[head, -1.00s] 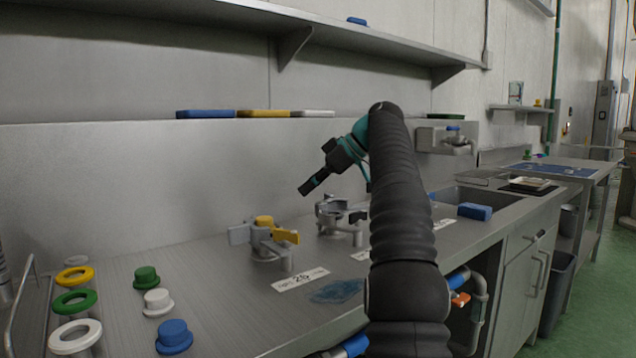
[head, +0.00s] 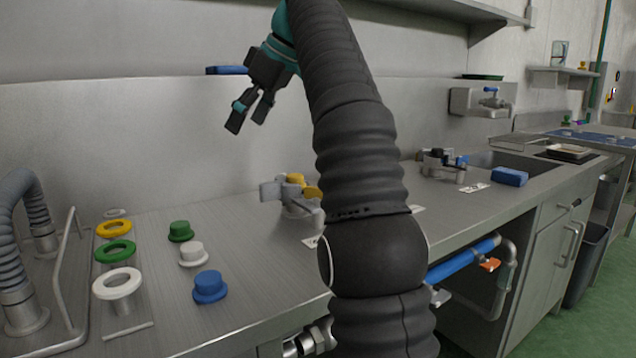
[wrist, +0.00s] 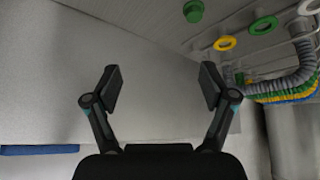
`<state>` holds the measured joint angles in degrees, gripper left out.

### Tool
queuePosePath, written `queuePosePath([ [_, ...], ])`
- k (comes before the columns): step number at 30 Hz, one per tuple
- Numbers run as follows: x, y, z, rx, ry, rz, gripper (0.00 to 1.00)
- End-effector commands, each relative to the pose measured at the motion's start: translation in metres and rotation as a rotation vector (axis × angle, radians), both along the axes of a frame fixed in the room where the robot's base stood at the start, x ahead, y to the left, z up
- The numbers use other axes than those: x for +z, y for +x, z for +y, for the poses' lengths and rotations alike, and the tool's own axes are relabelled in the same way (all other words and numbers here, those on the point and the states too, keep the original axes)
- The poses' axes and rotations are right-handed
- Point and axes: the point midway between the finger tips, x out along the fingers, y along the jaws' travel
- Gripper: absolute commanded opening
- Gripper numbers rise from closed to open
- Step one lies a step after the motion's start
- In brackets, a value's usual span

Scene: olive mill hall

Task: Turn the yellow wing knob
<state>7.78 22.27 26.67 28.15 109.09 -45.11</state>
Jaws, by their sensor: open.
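The yellow wing knob (head: 312,191) sits on a grey metal fitting on the steel counter, with a yellow cap and a yellow wing to the right and a grey wing to the left. My arm hides part of its right side. My gripper (head: 248,122) is open and empty in the air, above and to the left of the knob, in front of the steel back wall. In the wrist view my gripper (wrist: 160,88) shows both fingers spread with nothing between them. The knob is not seen in the wrist view.
Green (head: 181,231), white (head: 193,253) and blue (head: 209,287) caps stand on the counter (head: 255,245), left of the knob. Coloured rings, including a white one (head: 104,291), and a grey hose (head: 38,207) are further left. A second fitting (head: 441,166) stands right of my arm.

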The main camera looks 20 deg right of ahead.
Motion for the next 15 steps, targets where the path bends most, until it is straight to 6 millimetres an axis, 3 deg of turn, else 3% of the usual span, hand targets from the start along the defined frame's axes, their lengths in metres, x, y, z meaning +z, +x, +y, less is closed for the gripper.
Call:
queuePosePath([
  [2,0.003,-0.019,0.010,-0.158,-0.046,0.065,0.83],
  [7,0.005,-0.046,-0.002,-0.566,-0.103,0.163,0.83],
  [15,0.001,-0.067,-0.056,-1.272,-0.102,0.211,0.83],
])
